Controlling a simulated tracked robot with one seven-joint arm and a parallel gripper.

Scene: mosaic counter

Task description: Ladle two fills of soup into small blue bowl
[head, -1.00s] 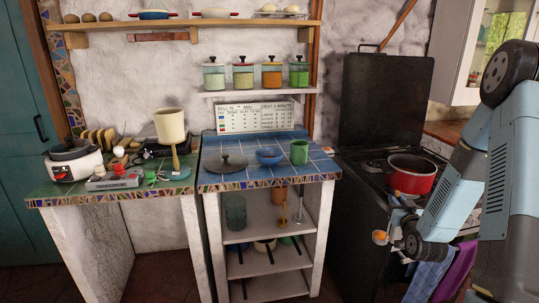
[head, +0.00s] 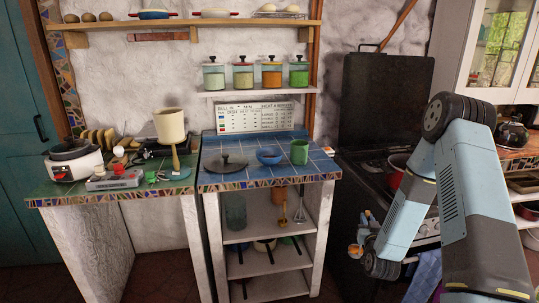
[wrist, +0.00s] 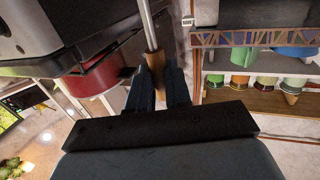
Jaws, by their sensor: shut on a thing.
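My gripper (head: 368,222) is shut on the ladle, low in front of the dark stove. In the wrist view, the ladle's brown grip (wrist: 155,62) is between the two fingers, and its thin metal shaft runs out of the top of the picture. In the head view, the ladle's cup (head: 355,250) seems to show orange inside, but it is small. The small blue bowl (head: 269,156) stands upright on the blue tiled counter, left of and above my gripper. The red pot (head: 397,171) on the stove is mostly hidden behind my arm.
A green mug (head: 299,152) stands right of the bowl, and a dark lid (head: 227,163) lies left of it. The counter (head: 250,180) has a raised mosaic edge. The dark stove (head: 345,200) stands close to its right side. Shelves below hold utensils.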

